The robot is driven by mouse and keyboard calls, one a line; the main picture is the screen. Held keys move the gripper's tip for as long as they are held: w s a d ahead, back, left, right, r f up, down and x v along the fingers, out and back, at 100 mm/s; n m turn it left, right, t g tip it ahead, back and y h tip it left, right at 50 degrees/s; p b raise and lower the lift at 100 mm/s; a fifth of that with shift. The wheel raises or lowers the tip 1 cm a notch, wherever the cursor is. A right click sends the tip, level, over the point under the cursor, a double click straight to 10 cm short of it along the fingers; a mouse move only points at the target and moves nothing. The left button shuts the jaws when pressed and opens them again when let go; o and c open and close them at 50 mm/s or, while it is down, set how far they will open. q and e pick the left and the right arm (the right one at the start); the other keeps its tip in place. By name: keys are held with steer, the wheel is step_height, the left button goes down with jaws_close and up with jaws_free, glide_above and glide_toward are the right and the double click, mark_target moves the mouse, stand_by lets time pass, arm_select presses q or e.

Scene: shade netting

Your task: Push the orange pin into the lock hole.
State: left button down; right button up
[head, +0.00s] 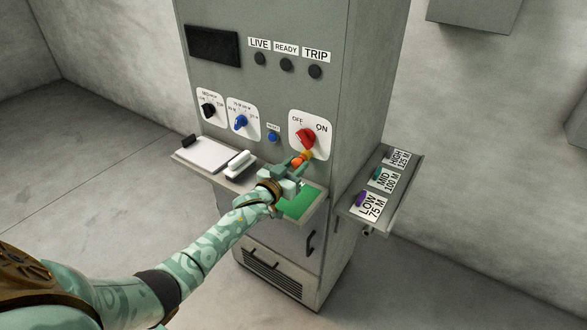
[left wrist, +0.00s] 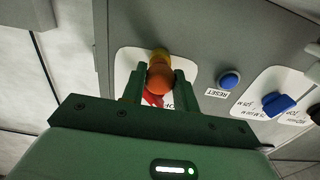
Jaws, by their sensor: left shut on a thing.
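The orange pin (head: 298,161) is between the fingers of my left gripper (head: 292,172), in front of the cabinet just below the red OFF/ON switch (head: 306,138). In the left wrist view the pin's round orange head (left wrist: 160,80) sits between the two fingertips of my left gripper (left wrist: 159,85), which is shut on it. A yellow part (left wrist: 159,56) shows just beyond the head, against the white switch plate. The red switch shows partly behind the pin. The lock hole is hidden, so I cannot tell how deep the pin sits. My right gripper is not in view.
A blue RESET button (head: 272,137) and a blue selector knob (head: 240,122) are left of the switch. A shelf with a white sheet (head: 204,153) and a green patch (head: 300,204) juts out below. A side shelf (head: 358,212) holds LOW, MID and HIGH labels.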

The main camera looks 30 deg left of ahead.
arm_select(q)
steer(key=shift+w, duration=0.2)
steer(key=c, duration=1)
jaws_free()
steer(key=s+a+p, duration=0.1)
steer(key=s, duration=1.5)
steer(key=shift+a+p, duration=0.15)
steer(key=shift+p, duration=0.15)
steer(key=shift+s, duration=0.1)
